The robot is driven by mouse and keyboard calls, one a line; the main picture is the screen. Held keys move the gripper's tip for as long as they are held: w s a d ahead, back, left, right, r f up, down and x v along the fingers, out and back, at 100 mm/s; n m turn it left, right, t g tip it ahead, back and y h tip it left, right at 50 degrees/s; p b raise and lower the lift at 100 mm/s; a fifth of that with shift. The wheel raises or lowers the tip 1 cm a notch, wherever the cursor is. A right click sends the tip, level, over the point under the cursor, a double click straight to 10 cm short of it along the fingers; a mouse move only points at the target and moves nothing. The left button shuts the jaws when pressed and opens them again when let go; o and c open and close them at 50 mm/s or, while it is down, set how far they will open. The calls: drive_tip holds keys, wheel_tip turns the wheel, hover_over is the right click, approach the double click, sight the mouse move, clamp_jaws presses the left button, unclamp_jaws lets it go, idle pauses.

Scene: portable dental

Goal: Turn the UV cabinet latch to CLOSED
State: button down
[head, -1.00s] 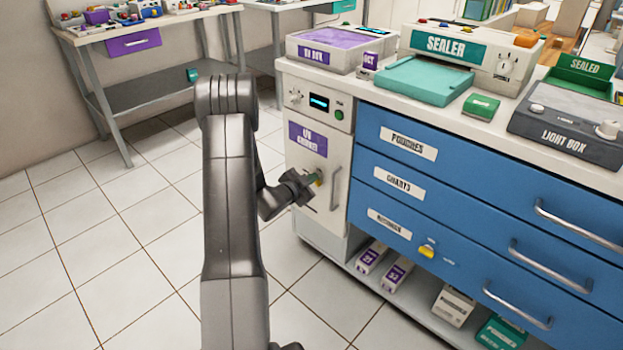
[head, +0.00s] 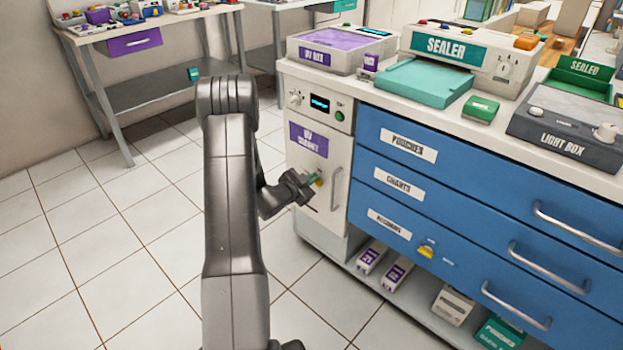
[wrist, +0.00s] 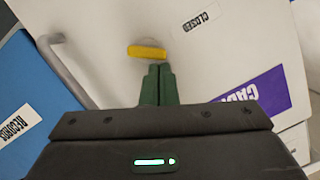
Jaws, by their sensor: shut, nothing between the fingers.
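The white UV cabinet (head: 325,215) stands at the left end of the blue drawer unit, its door shut. In the wrist view its yellow latch (wrist: 147,52) is a bar on a pale round base, lying nearly level across that picture. A CLOSED label (wrist: 195,22) shows upside down on the door, up and right of the latch. My gripper (wrist: 159,72) has its dark green fingers together and empty, just below the latch bar in that view. I cannot tell whether they touch it. In the head view my gripper (head: 317,181) is at the door front and mostly covers the latch.
The cabinet's vertical door handle (head: 336,189) is close right of my gripper. Blue drawers (head: 470,210) with bar handles stand farther right. Tiled floor (head: 110,235) at the left is clear.

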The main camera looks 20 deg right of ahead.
drive_tip(key=shift+w+a+n+g+p, duration=0.1)
drive_tip(key=shift+w+n+g+p, duration=0.15)
drive_tip(key=shift+n+p, duration=0.3)
drive_tip(key=shift+w+a+n+g+p, duration=0.1)
drive_tip(key=shift+n+g+p, duration=0.15)
drive_tip(key=shift+n+p, duration=0.3)
idle(1.6)
drive_tip(key=shift+w, duration=0.2)
idle(2.3)
